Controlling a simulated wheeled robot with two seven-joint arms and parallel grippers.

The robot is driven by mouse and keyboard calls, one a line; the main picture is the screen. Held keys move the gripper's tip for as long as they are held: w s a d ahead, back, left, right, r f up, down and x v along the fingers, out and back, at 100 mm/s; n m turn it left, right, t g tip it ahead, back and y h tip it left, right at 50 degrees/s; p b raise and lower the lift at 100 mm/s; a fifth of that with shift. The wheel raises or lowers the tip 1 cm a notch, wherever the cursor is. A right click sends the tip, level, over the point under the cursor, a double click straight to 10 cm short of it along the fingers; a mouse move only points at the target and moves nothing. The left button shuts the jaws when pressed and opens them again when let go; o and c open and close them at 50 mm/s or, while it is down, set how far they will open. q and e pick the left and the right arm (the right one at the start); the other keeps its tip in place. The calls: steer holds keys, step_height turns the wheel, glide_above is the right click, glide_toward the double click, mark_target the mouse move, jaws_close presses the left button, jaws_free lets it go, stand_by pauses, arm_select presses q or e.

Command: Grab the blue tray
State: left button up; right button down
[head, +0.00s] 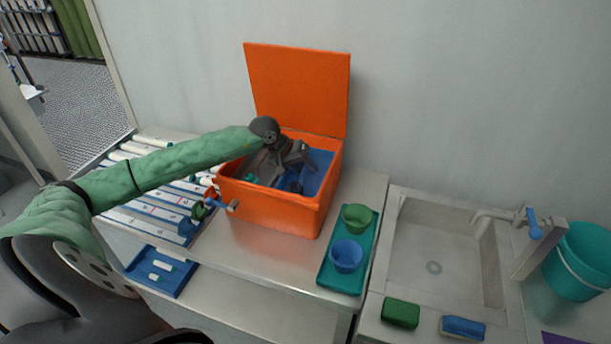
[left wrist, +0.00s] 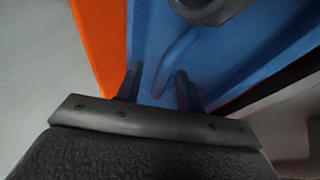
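A blue tray-like piece (head: 320,172) is inside the open orange box (head: 268,209), partly hidden by my left gripper. Another small blue tray (head: 160,271) lies on the lower surface at left, with small white pieces on it. My left gripper (head: 298,184) reaches down into the orange box. In the left wrist view its two dark fingers (left wrist: 158,90) are apart, close over a blue surface (left wrist: 235,55) with a raised curved ridge (left wrist: 176,58) between them. Contact with the ridge cannot be told. My right gripper is not in view.
The box's orange lid (head: 298,85) stands up at the back. A teal tray (head: 334,279) with a green cup (head: 356,218) and a blue cup (head: 346,256) is to its right, then a sink (head: 436,255). A roller rack (head: 150,205) is at left.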

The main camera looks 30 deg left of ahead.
arm_select(q)
steer(key=shift+w+f, duration=0.1)
steer(key=shift+f, duration=0.05)
jaws_close()
steer(key=shift+d, duration=0.1)
stand_by(0.3)
